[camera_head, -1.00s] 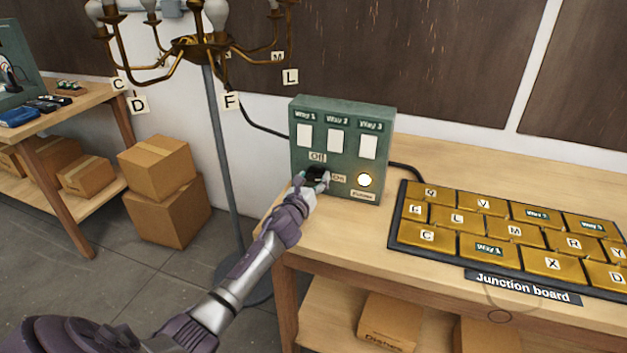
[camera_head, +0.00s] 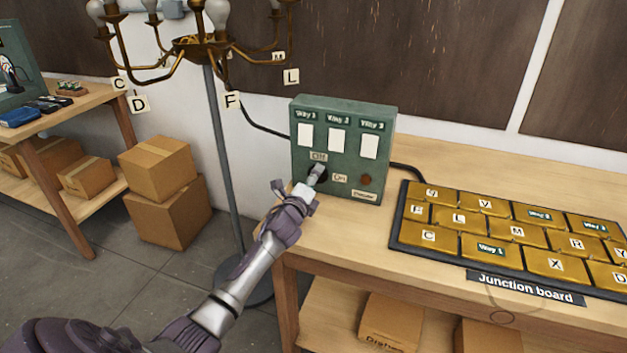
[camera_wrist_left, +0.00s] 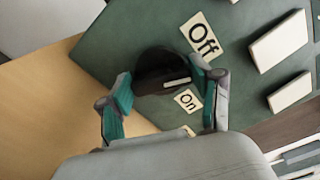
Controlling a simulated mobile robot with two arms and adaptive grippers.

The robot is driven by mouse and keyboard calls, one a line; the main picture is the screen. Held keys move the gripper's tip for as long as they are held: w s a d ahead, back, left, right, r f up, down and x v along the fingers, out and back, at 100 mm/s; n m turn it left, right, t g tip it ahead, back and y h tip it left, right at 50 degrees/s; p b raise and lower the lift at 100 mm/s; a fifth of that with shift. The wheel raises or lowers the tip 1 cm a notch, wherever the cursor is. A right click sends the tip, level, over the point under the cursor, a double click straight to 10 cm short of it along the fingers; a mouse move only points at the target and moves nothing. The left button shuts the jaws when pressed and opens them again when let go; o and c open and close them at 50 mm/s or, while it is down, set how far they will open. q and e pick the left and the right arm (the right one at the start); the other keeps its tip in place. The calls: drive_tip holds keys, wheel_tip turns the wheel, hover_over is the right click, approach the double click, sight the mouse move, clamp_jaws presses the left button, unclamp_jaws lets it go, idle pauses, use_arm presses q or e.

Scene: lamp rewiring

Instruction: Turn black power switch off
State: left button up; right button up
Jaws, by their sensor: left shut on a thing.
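The black power switch (camera_wrist_left: 160,72) is a round knob on the front of the green switch box (camera_head: 343,120). My left gripper (camera_head: 316,178) reaches the box from the front and covers most of the knob in the head view. In the wrist view its fingers (camera_wrist_left: 163,92) are closed around the knob, one on each side. The round power light (camera_head: 365,180) on the box is dark. My right gripper is not in view.
The junction board (camera_head: 475,270) with gold lettered blocks lies on the wooden bench (camera_head: 340,240), right of the box. A brass chandelier lamp (camera_head: 195,47) on a grey stand is behind and left. Cardboard boxes (camera_head: 160,190) stand on the floor at left.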

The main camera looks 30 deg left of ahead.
use_arm(q)
drive_tip(key=shift+f+n, duration=0.15)
drive_tip(key=shift+n, duration=2.05)
drive_tip(key=o, duration=1.1)
drive_tip(key=shift+o, duration=0.2)
drive_tip(key=v, duration=1.2)
drive_tip(key=shift+a, duration=0.1)
